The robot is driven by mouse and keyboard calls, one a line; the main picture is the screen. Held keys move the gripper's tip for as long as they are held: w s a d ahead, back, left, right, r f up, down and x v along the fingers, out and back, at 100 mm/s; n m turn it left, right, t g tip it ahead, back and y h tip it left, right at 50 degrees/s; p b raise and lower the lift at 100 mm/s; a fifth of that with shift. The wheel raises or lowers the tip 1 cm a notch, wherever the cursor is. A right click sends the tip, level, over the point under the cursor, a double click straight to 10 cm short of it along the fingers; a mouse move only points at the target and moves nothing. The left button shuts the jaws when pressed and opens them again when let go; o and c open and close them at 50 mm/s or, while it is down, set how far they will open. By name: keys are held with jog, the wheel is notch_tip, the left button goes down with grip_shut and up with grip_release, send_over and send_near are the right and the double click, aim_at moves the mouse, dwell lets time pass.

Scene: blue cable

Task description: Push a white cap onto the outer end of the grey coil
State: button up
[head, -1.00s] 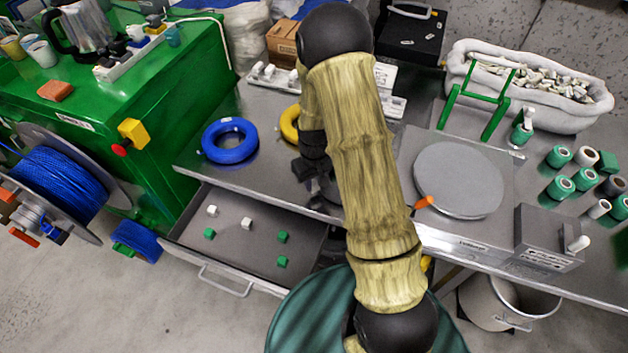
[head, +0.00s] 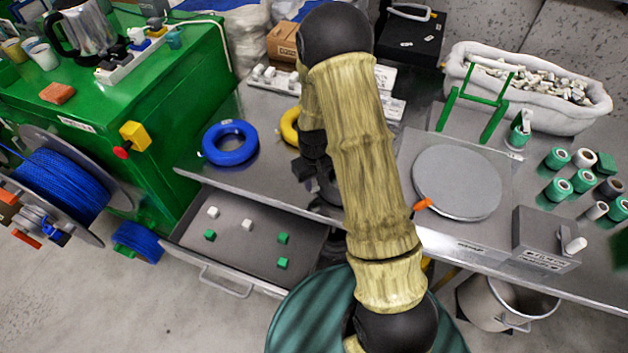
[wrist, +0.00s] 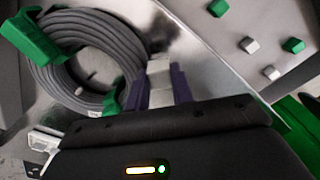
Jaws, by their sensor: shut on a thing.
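The grey coil (wrist: 62,42) lies flat at the left of the wrist view, held by green clips (wrist: 30,38). My gripper (wrist: 161,80) is just right of the coil, its two dark purple fingers shut on a small white cap (wrist: 158,66). The cap is close beside the coil's right side; I cannot tell whether it touches the coil's outer end, which I cannot make out. In the head view my arm hides the coil and the held cap. Two loose white caps (head: 247,224) lie in the open drawer, also in the wrist view (wrist: 249,45).
The open drawer (head: 185,230) also holds several green caps (head: 283,238). A blue coil (head: 230,143) and a partly hidden yellow coil (head: 290,126) lie on the bench. A grey round plate (head: 457,182) is right of my arm. A cable reel (head: 60,187) stands at the left.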

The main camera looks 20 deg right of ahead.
jog(key=shift+f, duration=0.5)
dwell(2.7)
jog(key=shift+s+f, duration=0.1)
jog(key=shift+f, duration=0.1)
dwell(1.8)
jog(key=o, duration=0.6)
jog(key=o, duration=0.5)
jog(key=shift+d, duration=0.1)
